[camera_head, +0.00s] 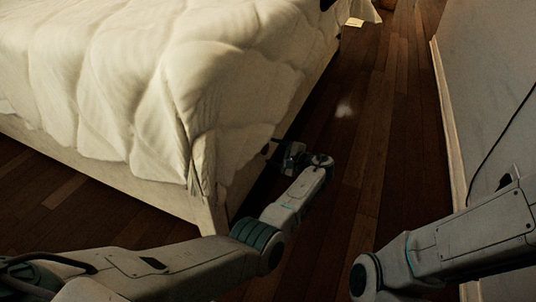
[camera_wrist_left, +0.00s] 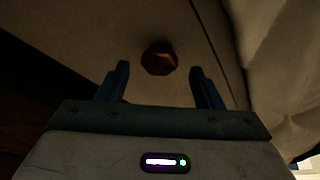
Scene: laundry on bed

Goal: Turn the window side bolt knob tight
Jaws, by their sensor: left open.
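A dark reddish-brown, rounded bolt knob (camera_wrist_left: 159,57) sits on the pale side panel of the bed frame (camera_wrist_left: 110,25) in the left wrist view. My left gripper (camera_wrist_left: 160,70) faces this panel with its two dark fingers apart, one on each side of the knob's line. The knob shows just beyond and between the fingertips, and I cannot tell whether they reach around it. In the head view my left gripper (camera_head: 285,152) is low beside the bed's long side, near the foot corner. My right gripper is out of view.
The bed (camera_head: 110,165) with a cream quilt (camera_head: 150,80) hanging over its edge fills the left. A dark wood floor aisle (camera_head: 370,130) runs between bed and wall (camera_head: 490,80). A cable (camera_head: 490,155) hangs along the wall. My right arm extends in at lower right.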

